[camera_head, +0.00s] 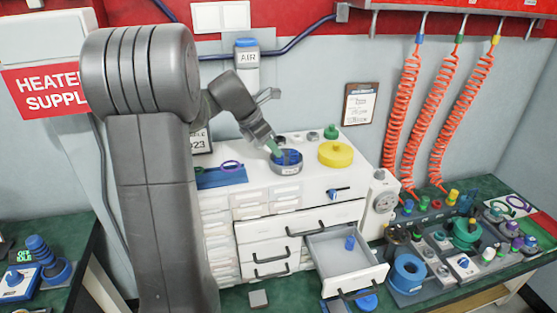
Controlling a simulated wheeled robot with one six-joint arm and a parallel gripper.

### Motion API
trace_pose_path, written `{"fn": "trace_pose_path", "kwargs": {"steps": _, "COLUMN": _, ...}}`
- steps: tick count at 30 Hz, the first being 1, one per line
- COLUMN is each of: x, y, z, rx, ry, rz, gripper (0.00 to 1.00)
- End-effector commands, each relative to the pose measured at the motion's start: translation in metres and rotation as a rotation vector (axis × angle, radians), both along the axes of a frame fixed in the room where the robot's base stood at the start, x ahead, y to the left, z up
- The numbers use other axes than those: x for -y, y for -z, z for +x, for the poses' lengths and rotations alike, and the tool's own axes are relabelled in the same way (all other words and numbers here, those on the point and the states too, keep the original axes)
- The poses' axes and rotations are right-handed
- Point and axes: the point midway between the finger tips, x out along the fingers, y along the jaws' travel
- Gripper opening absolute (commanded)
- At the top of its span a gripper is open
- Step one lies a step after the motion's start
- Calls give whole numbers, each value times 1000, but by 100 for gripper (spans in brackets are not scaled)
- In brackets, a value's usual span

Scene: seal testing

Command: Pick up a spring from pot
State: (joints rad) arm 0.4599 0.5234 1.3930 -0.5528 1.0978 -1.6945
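A round grey pot (287,168) stands on top of the white drawer cabinet, and blue content (292,157) shows inside it. I cannot make out a single spring there; the items are too small. My gripper (275,151) points down at the left side of the pot, with its tips at or just inside the rim. The tips are small and partly merged with the pot, so I cannot tell whether they are open, shut or holding anything.
A yellow round container (335,154) stands close right of the pot. A blue tray (222,177) with a purple ring lies to its left. A drawer (345,262) is pulled open below, with a blue piece inside. A crowded green bench stands at the right.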

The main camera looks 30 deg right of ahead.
Motion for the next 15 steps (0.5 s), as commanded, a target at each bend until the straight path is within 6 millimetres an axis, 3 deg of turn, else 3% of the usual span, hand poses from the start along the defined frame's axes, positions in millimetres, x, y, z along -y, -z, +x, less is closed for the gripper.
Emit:
{"fn": "trace_pose_path", "kwargs": {"steps": 9, "x": 22, "y": 38, "z": -3, "rx": -3, "ry": 2, "rz": 2, "gripper": 38}}
{"fn": "trace_pose_path", "kwargs": {"steps": 15, "x": 24, "y": 42, "z": -3, "rx": -2, "ry": 1, "rz": 1, "gripper": 38}}
